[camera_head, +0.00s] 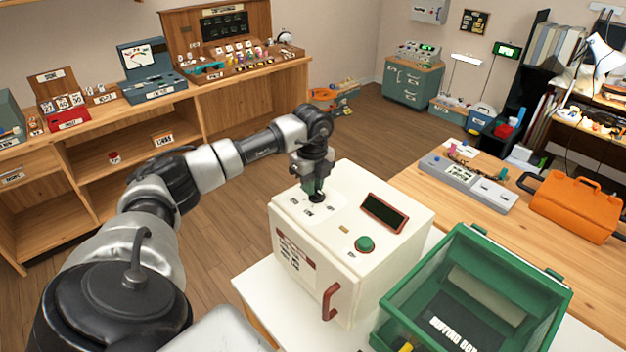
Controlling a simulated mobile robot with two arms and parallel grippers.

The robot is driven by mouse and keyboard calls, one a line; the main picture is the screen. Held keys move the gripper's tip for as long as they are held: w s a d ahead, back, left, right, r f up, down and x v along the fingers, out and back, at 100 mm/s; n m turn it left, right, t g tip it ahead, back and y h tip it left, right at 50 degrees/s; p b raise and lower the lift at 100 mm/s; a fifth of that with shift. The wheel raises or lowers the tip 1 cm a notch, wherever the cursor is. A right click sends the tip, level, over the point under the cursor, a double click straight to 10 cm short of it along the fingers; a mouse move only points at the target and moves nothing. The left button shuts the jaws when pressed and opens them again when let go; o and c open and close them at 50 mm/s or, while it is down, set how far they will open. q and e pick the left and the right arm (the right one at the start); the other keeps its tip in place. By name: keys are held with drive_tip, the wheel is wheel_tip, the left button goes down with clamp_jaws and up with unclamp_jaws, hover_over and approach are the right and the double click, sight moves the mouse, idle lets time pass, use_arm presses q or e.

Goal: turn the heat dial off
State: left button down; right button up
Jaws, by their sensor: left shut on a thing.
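A white box-shaped machine (330,285) stands on a white-topped table in front of me. Its top bears a dark display (384,212) in a red frame, a green button (365,244) and small printed labels. A dark dial (317,197) sits on the top near the far left corner. My left gripper (315,190) points down over the dial and is shut on it. The fingers hide much of the dial, and its setting cannot be read. My right gripper is out of view.
A green open bin (555,300) stands close at the machine's right. A red handle (329,302) sticks out from the machine's front. An orange case (575,208) and a grey device (465,182) lie on the wooden table at right. Shelves (120,140) line the back left.

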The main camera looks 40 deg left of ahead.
use_arm(q)
drive_tip(key=shift+r, duration=0.15)
idle(0.4)
drive_tip(key=c, duration=1.1)
unclamp_jaws()
wheel_tip(320, 180, up, 11)
drive_tip(key=b, duration=0.2)
drive_tip(key=shift+b, duration=0.35)
drive_tip(key=shift+f, duration=0.2)
